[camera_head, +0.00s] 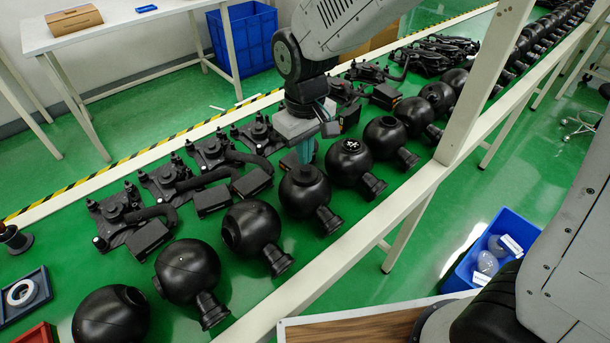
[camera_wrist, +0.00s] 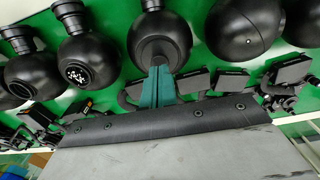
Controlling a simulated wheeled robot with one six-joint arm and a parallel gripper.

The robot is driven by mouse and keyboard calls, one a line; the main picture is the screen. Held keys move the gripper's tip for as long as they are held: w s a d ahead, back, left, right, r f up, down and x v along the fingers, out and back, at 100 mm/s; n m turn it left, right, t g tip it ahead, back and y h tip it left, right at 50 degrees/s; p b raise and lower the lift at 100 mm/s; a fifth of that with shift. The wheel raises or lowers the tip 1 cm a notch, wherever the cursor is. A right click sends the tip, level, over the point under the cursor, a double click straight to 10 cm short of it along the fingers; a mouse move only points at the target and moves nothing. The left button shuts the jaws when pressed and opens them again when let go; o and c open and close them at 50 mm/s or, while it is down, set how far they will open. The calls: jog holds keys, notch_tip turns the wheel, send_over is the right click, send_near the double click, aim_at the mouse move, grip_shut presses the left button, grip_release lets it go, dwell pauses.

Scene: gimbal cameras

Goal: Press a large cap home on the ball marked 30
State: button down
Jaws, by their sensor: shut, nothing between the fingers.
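My gripper (camera_head: 305,158) is shut and empty, pointing down at the top of a black ball (camera_head: 304,196) in the row. In the wrist view its green fingers (camera_wrist: 159,72) are pressed together, with the tips at the edge of that ball (camera_wrist: 160,38). I cannot tell contact from a small gap. No number 30 is legible.
More black balls with necks stand along the green bench, some with open holes, such as one (camera_head: 251,228) to the left. Black bracket parts (camera_head: 168,180) lie behind them. A blue tray (camera_head: 44,280) holds a white ring (camera_head: 20,292). A white rail (camera_head: 345,257) runs in front.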

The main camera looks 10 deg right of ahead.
jog(key=shift+f, duration=0.85)
dwell(0.5)
jog(key=shift+r, duration=3.55)
jog(key=s+d+r+m, duration=0.3)
jog(key=s+d+r, duration=0.1)
jog(key=s+d, duration=0.5)
jog(key=s+d+r+m+t, duration=0.1)
jog(key=s+d+r+m, duration=0.2)
jog(key=s+d, duration=0.7)
jog(key=shift+s+d+r+m, duration=0.25)
jog(key=shift+d+r+m, duration=0.2)
jog(key=shift+d, duration=0.45)
jog(key=shift+a, duration=0.15)
